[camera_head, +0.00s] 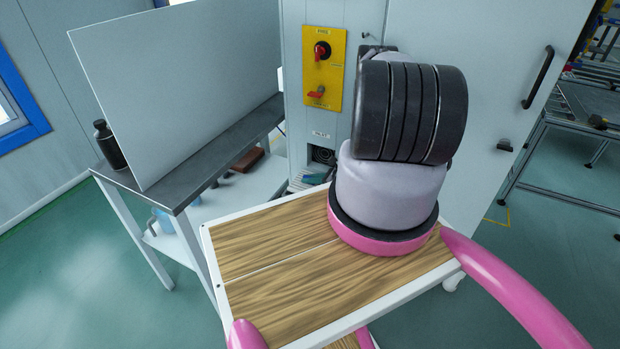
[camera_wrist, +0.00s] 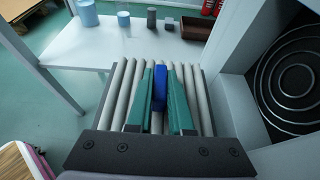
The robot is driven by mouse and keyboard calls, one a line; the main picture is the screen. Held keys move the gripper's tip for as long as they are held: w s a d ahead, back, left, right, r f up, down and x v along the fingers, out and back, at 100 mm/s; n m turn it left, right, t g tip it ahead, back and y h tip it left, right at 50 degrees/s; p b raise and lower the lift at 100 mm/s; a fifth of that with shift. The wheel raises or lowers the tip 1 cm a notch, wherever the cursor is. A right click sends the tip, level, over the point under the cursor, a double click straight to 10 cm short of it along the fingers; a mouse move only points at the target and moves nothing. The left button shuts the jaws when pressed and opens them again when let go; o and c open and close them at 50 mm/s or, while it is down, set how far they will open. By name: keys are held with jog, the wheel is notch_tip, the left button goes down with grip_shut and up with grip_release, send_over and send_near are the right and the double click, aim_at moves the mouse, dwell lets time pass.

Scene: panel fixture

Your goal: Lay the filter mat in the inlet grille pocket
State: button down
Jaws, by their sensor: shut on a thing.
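In the wrist view, my gripper's two green fingers (camera_wrist: 161,76) are closed on an upright blue piece (camera_wrist: 160,88), which I take to be the filter mat. Only part of the piece shows between the fingers. The inlet grille (camera_wrist: 295,85), with concentric metal rings inside a grey recess, is at the right, apart from the fingers. In the head view, the grille opening (camera_head: 322,155) is low on the cabinet front, under a small label. My arm hides part of that area, and the fingers and mat are not clear there.
A ribbed row of grey rods (camera_wrist: 118,95) in a dark frame lies around and below the fingers. A white table (camera_wrist: 110,45) behind holds cylinders and a brown box (camera_wrist: 195,28). The cabinet (camera_head: 490,70) has a yellow switch plate (camera_head: 323,68). A leaning panel (camera_head: 185,80) stands left.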

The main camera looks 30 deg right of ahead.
jog(key=shift+f, duration=1.35)
dwell(0.6)
jog(key=c, duration=0.7)
grip_release()
jog(key=shift+c, duration=0.2)
